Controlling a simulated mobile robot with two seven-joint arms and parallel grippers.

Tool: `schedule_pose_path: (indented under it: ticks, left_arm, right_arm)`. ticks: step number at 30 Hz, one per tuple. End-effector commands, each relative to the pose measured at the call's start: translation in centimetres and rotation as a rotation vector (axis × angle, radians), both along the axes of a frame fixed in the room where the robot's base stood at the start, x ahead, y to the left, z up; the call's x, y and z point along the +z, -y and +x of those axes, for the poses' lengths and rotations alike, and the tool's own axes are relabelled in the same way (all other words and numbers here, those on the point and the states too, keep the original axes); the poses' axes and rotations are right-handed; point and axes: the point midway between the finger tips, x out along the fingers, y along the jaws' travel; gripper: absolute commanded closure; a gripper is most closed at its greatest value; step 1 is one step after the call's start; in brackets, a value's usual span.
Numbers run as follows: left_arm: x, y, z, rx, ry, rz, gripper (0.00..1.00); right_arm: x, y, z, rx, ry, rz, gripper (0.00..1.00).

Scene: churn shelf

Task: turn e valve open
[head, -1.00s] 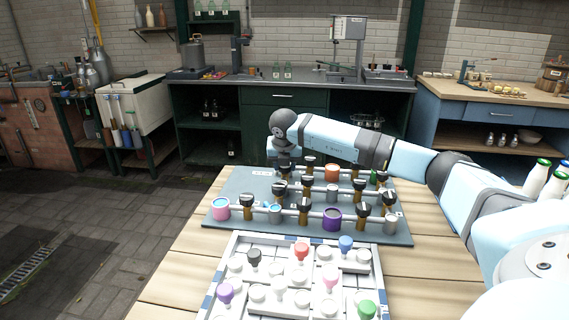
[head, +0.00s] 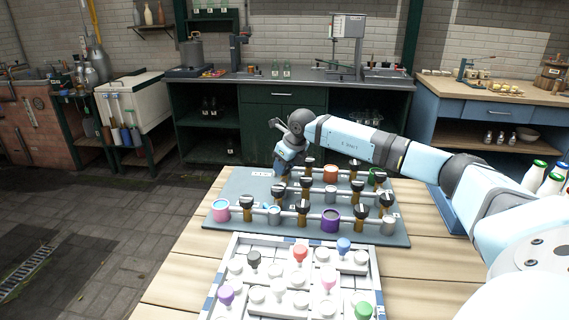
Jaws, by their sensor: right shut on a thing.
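A blue-grey board (head: 232,190) on the wooden table carries rows of pipes with black-handled valves on brass bodies. My right gripper (head: 281,172) points down at the back left of the board, shut on a valve handle there. The gripper hides most of that handle, so its angle cannot be read. Another black valve handle (head: 278,190) is just in front of the gripper, and one (head: 309,162) stands to its right. The letter labels are too small to read. My left gripper is out of view.
A white tray (head: 232,258) with coloured knobs lies in front of the board. Bottles with green caps (head: 535,175) stand at the right. The table's left strip is clear.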

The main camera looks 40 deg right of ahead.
Motion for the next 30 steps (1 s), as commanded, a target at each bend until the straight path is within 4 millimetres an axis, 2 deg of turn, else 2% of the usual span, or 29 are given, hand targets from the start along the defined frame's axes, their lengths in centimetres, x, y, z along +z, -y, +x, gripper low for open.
schedule_pose_path:
  ticks: [12,27,28,30]
  left_arm:
    - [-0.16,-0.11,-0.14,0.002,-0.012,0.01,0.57]
    - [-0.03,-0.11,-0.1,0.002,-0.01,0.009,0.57]
    - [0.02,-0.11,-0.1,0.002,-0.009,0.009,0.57]
    - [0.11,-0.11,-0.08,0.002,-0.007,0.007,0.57]
  right_arm:
    - [0.03,0.09,0.02,0.166,0.0,-0.001,0.84]
    - [-0.01,0.09,0.02,0.185,0.0,-0.001,0.84]
    - [-0.01,0.09,0.02,0.184,0.0,0.0,0.58]
    - [-0.01,0.09,0.02,0.184,0.0,0.0,0.42]
